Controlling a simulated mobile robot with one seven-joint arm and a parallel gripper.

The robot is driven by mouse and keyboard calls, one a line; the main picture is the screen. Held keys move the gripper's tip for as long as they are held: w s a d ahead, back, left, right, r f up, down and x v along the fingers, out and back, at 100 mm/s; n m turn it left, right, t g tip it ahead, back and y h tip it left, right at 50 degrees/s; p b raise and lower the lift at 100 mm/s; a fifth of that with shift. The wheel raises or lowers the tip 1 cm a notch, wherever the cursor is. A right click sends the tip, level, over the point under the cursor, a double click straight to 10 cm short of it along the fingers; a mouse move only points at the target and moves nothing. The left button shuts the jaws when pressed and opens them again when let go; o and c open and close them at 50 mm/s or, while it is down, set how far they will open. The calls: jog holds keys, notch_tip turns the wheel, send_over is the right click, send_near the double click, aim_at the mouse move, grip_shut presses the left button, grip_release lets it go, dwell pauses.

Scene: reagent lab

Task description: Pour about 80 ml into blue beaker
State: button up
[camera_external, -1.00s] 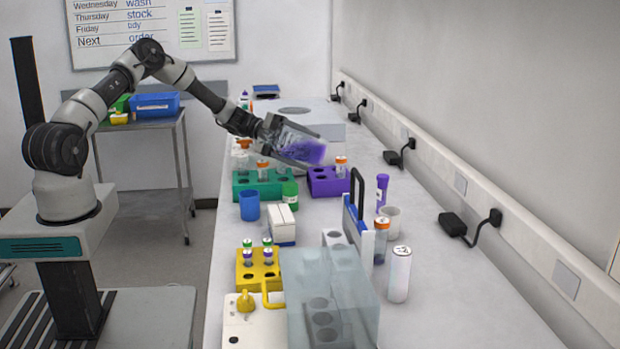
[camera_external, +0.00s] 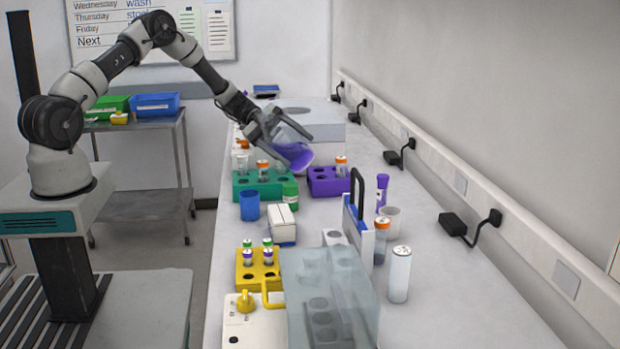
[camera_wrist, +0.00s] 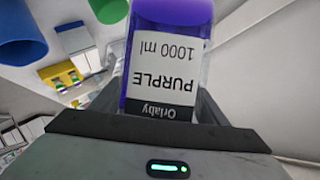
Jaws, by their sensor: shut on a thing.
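My gripper (camera_external: 290,130) is shut on a clear bottle of purple liquid (camera_external: 296,155) and holds it tilted above the bench, over the green and purple racks. In the wrist view the bottle (camera_wrist: 163,60) shows a white label reading PURPLE, 1000 ml, between the fingers. The bottle's mouth is not clearly seen. The blue beaker (camera_external: 249,206) stands upright on the bench, nearer the camera and left of the bottle. It also shows at the upper left of the wrist view (camera_wrist: 22,35). Its inside cannot be made out.
A green rack (camera_external: 245,192) and a purple rack (camera_external: 325,188) stand below the bottle. A blue-framed caddy (camera_external: 357,225) and white can (camera_external: 399,276) stand right.

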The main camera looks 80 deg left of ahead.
aim_at(280, 118)
jog(key=shift+s+d+r+n+g+h, duration=0.1)
jog(key=shift+s+d+n+g+h, duration=0.1)
jog(key=shift+n+g, duration=0.3)
jog(key=shift+s+d+n+g+h, duration=0.1)
jog(key=shift+s+n+g+h, duration=0.15)
jog(key=shift+n, duration=0.35)
jog(key=n, duration=0.1)
jog(key=s+n+g+h, duration=0.1)
jog(key=shift+s+d+n+g, duration=0.2)
jog(key=shift+d+n+g, duration=0.1)
jog(key=shift+n, duration=0.1)
notch_tip(280, 118, up, 7)
jog(key=shift+f, duration=0.1)
dwell(0.5)
